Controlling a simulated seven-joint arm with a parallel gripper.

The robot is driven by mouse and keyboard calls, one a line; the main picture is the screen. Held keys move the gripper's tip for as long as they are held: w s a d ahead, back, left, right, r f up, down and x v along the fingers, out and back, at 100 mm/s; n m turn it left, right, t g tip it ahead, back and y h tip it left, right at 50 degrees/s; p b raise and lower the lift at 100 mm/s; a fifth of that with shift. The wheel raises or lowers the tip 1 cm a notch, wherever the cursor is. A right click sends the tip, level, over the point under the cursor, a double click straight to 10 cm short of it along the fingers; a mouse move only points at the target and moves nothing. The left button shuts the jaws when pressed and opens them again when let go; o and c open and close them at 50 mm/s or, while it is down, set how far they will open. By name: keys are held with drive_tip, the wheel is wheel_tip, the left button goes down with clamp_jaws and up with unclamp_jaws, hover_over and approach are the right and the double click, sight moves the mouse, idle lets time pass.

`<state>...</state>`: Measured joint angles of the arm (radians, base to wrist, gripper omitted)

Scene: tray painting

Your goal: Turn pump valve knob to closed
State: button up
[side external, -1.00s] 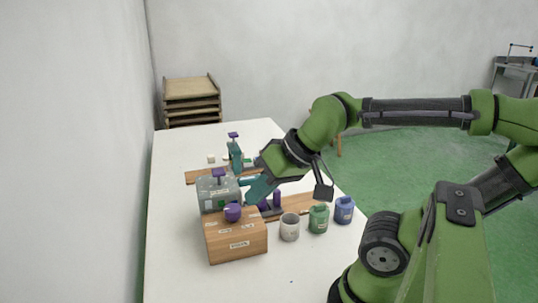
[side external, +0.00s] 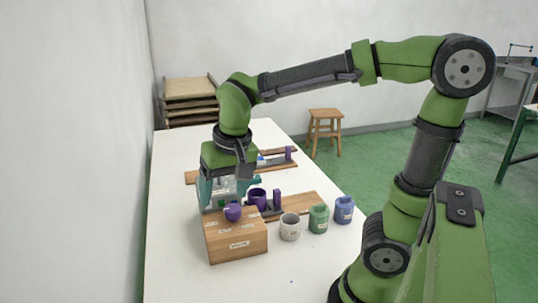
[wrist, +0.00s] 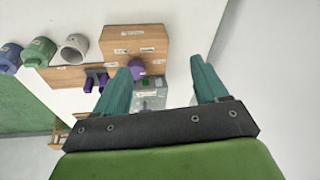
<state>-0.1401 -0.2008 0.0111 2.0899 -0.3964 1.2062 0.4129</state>
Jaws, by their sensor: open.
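A round purple knob (side external: 233,212) sits at the top of a labelled wooden box (side external: 237,244). The knob also shows in the wrist view (wrist: 137,69), where the wooden box (wrist: 150,38) lies beyond my fingertips. A grey box (wrist: 152,98) with a green label stands beside it, between my fingers in that view. I cannot read the labels or tell which part is the pump valve knob. My gripper (wrist: 163,72) is open, pointing down over the grey box with its two teal fingers apart.
A white cup (side external: 290,227), a green jar (side external: 319,218) and a blue jar (side external: 344,210) line the table's right side. The table's front left is clear.

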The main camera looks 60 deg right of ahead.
sight(232, 208)
drive_tip(key=w+d+r+m+g+h, duration=0.35)
drive_tip(key=w+m, duration=0.25)
drive_tip(key=m, duration=0.6)
drive_tip(key=shift+t+h, duration=0.35)
drive_tip(key=shift+t, duration=0.1)
drive_tip(key=x, duration=1.7)
drive_tip(key=shift+s+a+f, duration=0.2)
drive_tip(key=shift+a+f, duration=0.05)
drive_tip(key=c, duration=1)
drive_tip(key=shift+n, duration=0.3)
drive_tip(key=shift+c, duration=0.2)
